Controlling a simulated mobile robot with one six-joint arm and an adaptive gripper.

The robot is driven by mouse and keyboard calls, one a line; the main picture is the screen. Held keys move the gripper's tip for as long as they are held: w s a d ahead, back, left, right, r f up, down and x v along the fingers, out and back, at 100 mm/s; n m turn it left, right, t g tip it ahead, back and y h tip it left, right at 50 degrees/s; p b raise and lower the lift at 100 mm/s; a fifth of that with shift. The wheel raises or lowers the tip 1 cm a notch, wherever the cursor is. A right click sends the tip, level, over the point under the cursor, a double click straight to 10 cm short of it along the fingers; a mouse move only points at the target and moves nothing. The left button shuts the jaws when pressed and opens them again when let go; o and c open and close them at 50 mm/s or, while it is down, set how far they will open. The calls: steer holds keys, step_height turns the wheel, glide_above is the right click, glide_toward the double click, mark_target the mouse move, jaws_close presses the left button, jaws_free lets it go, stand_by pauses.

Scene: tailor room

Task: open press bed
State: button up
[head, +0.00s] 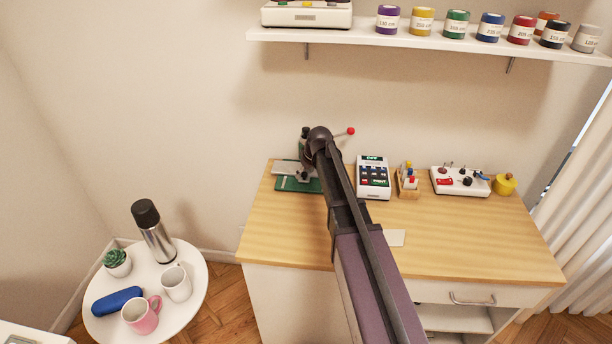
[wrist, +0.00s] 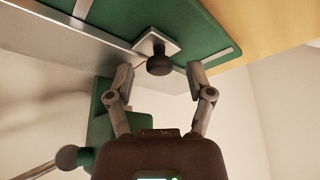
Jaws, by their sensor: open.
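The press, green and grey, stands at the left end of the desk, and its green base (head: 287,184) shows beside my arm. A lever with a red ball (head: 350,131) sticks out to the right behind my arm. My arm hides much of the press in the head view.
On the desk (head: 425,245), a calculator-like device (head: 373,178), a small wooden holder (head: 408,182), a white control box (head: 460,181) and a yellow pot (head: 504,184) stand right of the press. A shelf (head: 420,44) with several labelled jars hangs above. A round side table (head: 192,291) stands left.

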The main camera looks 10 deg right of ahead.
stand_by(0.3)
jaws_close()
steer(key=shift+s, duration=0.1)
steer(key=s, duration=0.2)
steer(key=s+a, duration=0.1)
steer(key=s, duration=0.1)
steer(key=s+a, duration=0.1)
steer(key=s, duration=0.1)
steer(key=shift+s, duration=0.1)
jaws_free()
steer(key=shift+f, duration=0.1)
